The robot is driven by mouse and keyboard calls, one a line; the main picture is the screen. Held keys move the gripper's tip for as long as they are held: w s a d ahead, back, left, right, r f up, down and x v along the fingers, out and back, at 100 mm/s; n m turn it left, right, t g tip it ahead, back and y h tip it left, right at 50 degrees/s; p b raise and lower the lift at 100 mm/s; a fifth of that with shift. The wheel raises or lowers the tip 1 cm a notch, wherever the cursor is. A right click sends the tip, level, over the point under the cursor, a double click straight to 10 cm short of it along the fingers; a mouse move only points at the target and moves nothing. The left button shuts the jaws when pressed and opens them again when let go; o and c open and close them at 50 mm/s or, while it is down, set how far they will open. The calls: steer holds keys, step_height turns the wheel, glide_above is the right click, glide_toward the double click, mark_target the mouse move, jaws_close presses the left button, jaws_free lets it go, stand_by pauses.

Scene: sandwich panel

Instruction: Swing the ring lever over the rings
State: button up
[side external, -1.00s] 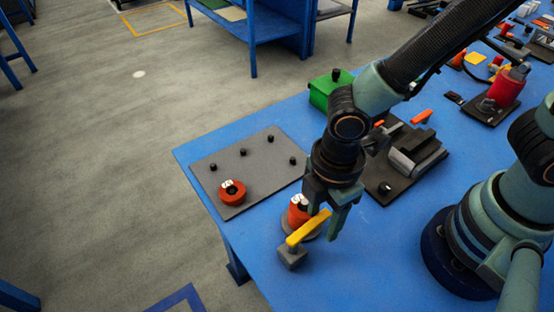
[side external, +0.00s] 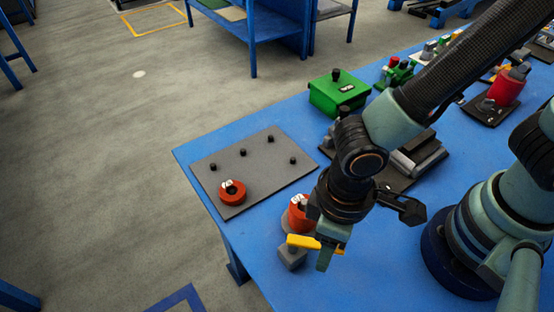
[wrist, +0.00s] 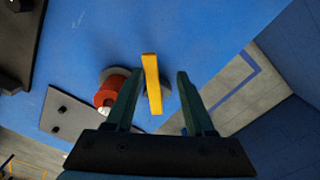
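The ring lever is a yellow bar (side external: 303,241) on a grey post block (side external: 292,258) near the table's front edge. Red rings (side external: 299,214) stand on a grey round base just behind it, partly hidden by my gripper. In the wrist view the lever (wrist: 152,82) lies beside the red rings (wrist: 108,91), not over them. My gripper (wrist: 158,74) is open, with one finger on each side of the lever and visible gaps. In the side view my gripper (side external: 323,245) is low at the lever's right end; one finger is partly hidden.
A grey plate (side external: 262,178) with several black pegs lies to the left, with another red ring (side external: 232,192) on it. A green box (side external: 338,93) and a dark fixture (side external: 405,165) stand behind.

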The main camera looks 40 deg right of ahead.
steer(key=shift+s+a+m, duration=0.25)
steer(key=shift+a+m, duration=0.2)
steer(key=shift+m, duration=0.45)
step_height(320, 180, up, 12)
steer(key=w+d+r+m+t, duration=0.2)
steer(key=w+d, duration=0.5)
steer(key=d, duration=0.5)
steer(key=w+d+r+m+t, duration=0.2)
steer(key=w+d, duration=0.4)
steer(key=d, duration=0.7)
steer(key=shift+w+r+t, duration=0.4)
steer(key=shift+r+t, duration=0.4)
steer(key=shift+r, duration=0.3)
